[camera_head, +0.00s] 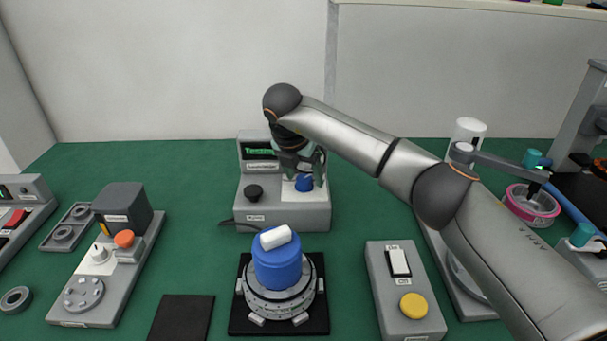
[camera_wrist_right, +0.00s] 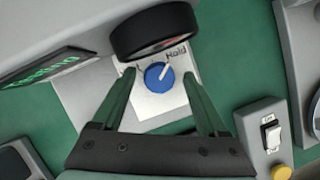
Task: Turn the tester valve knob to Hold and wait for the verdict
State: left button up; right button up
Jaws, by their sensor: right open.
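The grey tester (camera_head: 255,214) stands at the back middle of the green table, its screen (camera_head: 259,153) showing green text that seems to read "Testing". Its blue valve knob (camera_wrist_right: 157,77) sits on a white plate, the white pointer aimed up-right at the word "Hold". The knob also shows in the head view (camera_head: 304,183), partly covered by my gripper. My right gripper (camera_head: 305,178) is above the tester, open. In the right wrist view its two fingers (camera_wrist_right: 158,75) stand on either side of the knob with gaps between. My left gripper is out of view.
A blue cylinder with a white top (camera_head: 277,262) stands in front on a ringed fixture. A grey switch box with a yellow button (camera_head: 413,305) is right of it. A black-rimmed gauge (camera_wrist_right: 153,32) is close above the valve knob.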

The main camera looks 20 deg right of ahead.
jog(key=v, duration=1.2)
jog(key=shift+s+r, duration=0.1)
